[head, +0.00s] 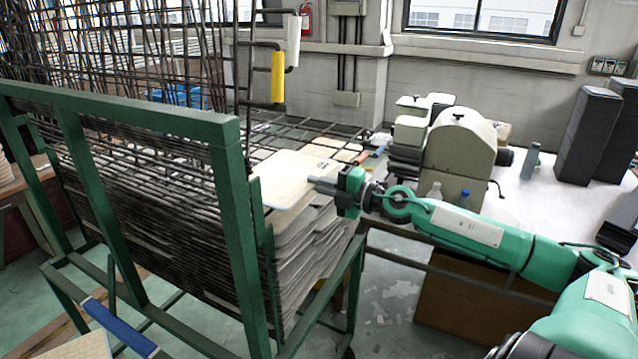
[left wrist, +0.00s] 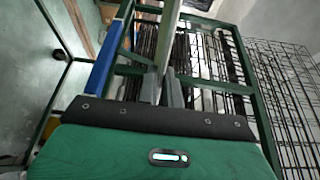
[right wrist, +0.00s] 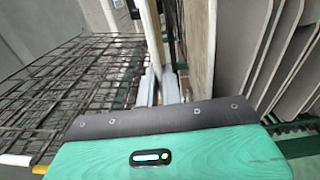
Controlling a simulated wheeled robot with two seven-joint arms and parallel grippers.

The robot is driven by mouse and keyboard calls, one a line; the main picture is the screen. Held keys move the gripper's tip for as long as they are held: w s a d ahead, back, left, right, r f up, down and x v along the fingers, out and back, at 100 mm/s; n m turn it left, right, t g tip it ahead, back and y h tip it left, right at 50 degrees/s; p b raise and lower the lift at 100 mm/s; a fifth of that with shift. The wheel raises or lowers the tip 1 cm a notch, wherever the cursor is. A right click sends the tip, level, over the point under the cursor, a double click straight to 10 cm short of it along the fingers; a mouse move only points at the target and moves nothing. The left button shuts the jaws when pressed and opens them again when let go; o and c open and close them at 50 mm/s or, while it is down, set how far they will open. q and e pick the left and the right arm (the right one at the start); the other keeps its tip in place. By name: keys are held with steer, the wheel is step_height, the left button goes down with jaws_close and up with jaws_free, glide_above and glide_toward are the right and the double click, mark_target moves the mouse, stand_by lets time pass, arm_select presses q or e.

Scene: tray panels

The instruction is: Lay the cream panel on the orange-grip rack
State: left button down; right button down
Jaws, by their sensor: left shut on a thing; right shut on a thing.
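A cream panel (head: 288,178) lies nearly flat above the stack at the centre of the head view, its left part hidden by a green post. My right gripper (head: 326,185) is at its right edge. In the right wrist view the fingers (right wrist: 158,88) are shut on a cream panel edge (right wrist: 151,32). My left gripper is outside the head view. In the left wrist view its fingers (left wrist: 167,92) are shut on a thin pale panel seen edge-on (left wrist: 171,32). Another cream panel (head: 82,347) is cut off at the head view's lower left. An orange piece (head: 372,153) shows behind the stack; its rack is unclear.
A green-framed rack (head: 225,190) with dark slats and grey sheets (head: 305,255) fills the left and middle. Blue (head: 120,328), yellow (head: 278,77) and white (head: 293,40) grips stick out. A bench with a cream machine (head: 460,140) stands at right.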

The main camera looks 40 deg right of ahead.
steer(key=shift+f, duration=0.4)
steer(key=shift+f, duration=0.3)
stand_by(0.5)
steer(key=c, duration=1.5)
jaws_free()
steer(key=shift+f, duration=0.4)
steer(key=shift+s, duration=0.15)
steer(key=p+v, duration=0.2)
steer(key=v, duration=0.5)
steer(key=shift+p, duration=0.4)
